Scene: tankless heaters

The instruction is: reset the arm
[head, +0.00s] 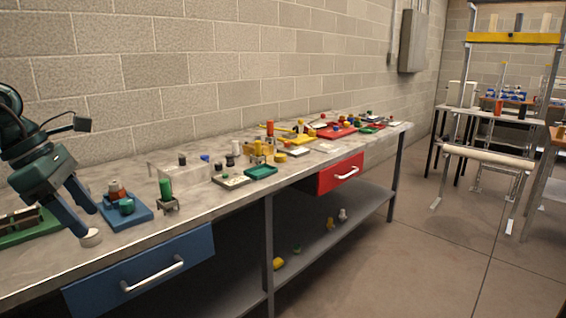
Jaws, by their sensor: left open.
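My left gripper (88,222) comes in from the left edge, a dark teal body with two blue fingers pointing down over the near left part of the workbench (220,205). The fingers are apart. A small pale round piece (91,238) is right by the fingertips on the bench; I cannot tell whether they touch it. A blue tray (140,218) with red and green parts lies just right of the fingers. My right gripper is not in view.
A green tray (30,236) lies left of the gripper. A green cylinder on a stand (167,194) and a clear box (180,172) stand to the right. Blue (145,272) and red (341,174) drawers are under the bench. The block wall (200,65) is behind; floor (410,250) is open at right.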

